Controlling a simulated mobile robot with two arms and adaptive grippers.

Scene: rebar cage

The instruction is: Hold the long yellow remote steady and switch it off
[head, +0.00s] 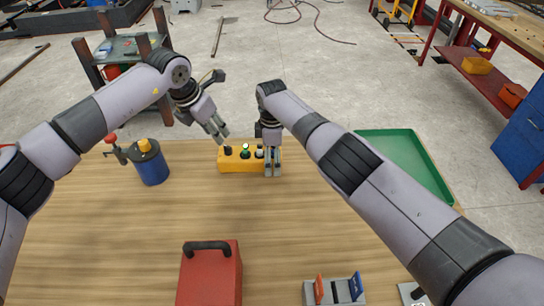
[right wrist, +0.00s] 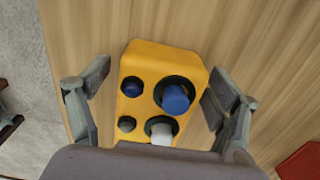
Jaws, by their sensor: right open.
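The yellow remote (head: 236,165) lies near the far edge of the wooden table, with dark, green and white controls on top. In the right wrist view the remote (right wrist: 150,58) shows blue, dark and white controls; its near end is hidden by my gripper body. My right gripper (head: 272,165) is at the remote's right end. In the wrist view its open fingers (right wrist: 158,92) stand on either side of the remote, with visible gaps. My left gripper (head: 217,129) hangs above and behind the remote, apart from it; its finger opening is unclear.
A blue canister with a yellow top (head: 151,165) stands left of the remote. A red box with a black handle (head: 210,277) is at the front. A green tray (head: 412,150) lies right, partly behind my right arm. A grey holder with orange and blue pieces (head: 335,291) is front right.

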